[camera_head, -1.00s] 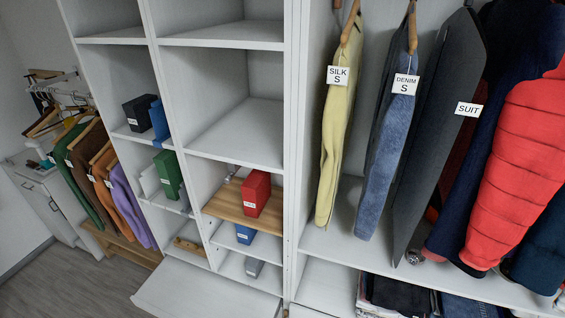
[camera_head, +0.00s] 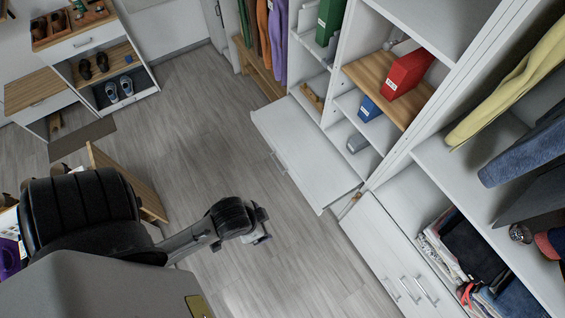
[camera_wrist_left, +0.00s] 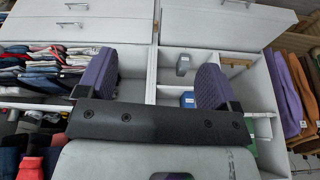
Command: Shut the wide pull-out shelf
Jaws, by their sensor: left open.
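The wide white pull-out shelf (camera_head: 305,150) stands out from the bottom of the cubby unit, low over the floor, with a small handle on its front face. What seems to be the same shelf is at the top right of the left wrist view (camera_wrist_left: 225,22). My left gripper (camera_head: 262,228) is over the floor, in front of and apart from the shelf. In the left wrist view its two purple-padded fingers (camera_wrist_left: 156,62) are spread wide with nothing between them. My right gripper is not in view.
A red box (camera_head: 408,72) sits on a wooden shelf board above. White drawers (camera_head: 395,265) with bar handles are to the right of the pull-out shelf. A shoe cabinet (camera_head: 103,65) stands far left. Grey floor (camera_head: 200,120) between is clear.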

